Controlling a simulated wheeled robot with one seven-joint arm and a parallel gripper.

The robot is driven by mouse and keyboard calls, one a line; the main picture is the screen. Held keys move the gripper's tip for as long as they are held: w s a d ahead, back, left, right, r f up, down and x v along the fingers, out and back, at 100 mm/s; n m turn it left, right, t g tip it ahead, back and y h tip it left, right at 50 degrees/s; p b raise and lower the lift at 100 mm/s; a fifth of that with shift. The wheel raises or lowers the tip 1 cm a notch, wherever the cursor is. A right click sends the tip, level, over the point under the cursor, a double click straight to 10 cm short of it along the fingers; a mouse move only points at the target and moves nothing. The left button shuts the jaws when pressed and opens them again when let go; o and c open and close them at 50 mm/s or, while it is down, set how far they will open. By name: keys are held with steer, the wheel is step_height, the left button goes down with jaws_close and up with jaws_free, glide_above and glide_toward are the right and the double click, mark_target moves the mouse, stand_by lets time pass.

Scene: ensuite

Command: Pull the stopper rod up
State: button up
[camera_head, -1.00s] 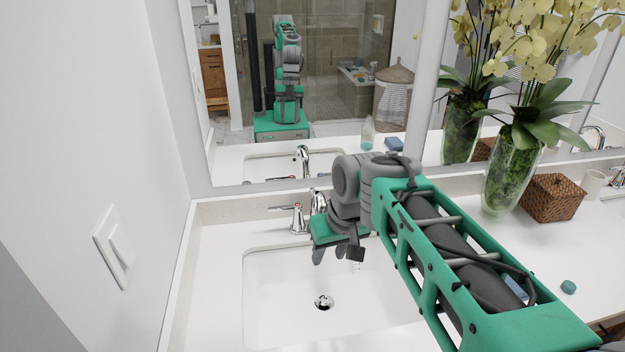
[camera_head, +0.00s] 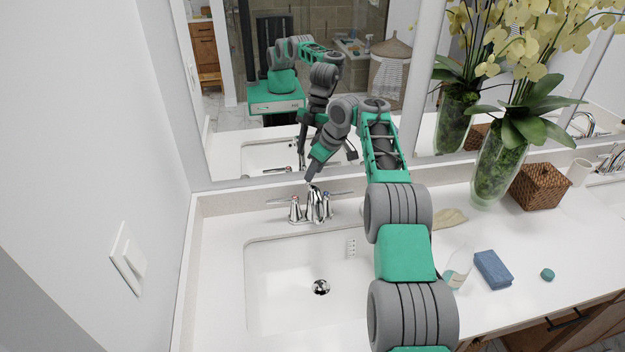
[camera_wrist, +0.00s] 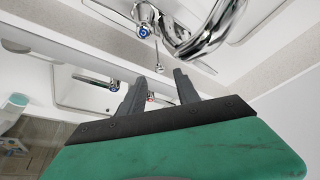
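The chrome faucet (camera_head: 316,205) stands behind the sink basin, with a handle on each side. In the wrist view its curved spout (camera_wrist: 208,32) fills the top. A thin stopper rod with a small knob (camera_wrist: 159,66) stands beside the spout, near the blue-marked handle (camera_wrist: 143,31). My gripper (camera_wrist: 160,78) has its two fingers apart, with nothing between them. The knob appears just beyond the fingertips, in line with the gap; I see no contact. In the head view my gripper (camera_head: 313,172) points down just above and behind the faucet; the rod cannot be made out there.
The mirror (camera_head: 230,150) rises close behind the faucet. The basin (camera_head: 290,265) in front is empty, with a drain (camera_head: 321,287). To the right are a soap bottle (camera_head: 457,268), a blue sponge (camera_head: 493,269), a wicker box (camera_head: 541,186) and a vase of orchids (camera_head: 497,165).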

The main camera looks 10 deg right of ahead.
steer(key=x, duration=0.4)
steer(key=shift+w+f+b, duration=0.1)
steer(key=shift+f+b, duration=0.2)
steer(key=shift+b, duration=0.1)
steer(key=shift+c, duration=0.5)
jaws_close()
stand_by(0.5)
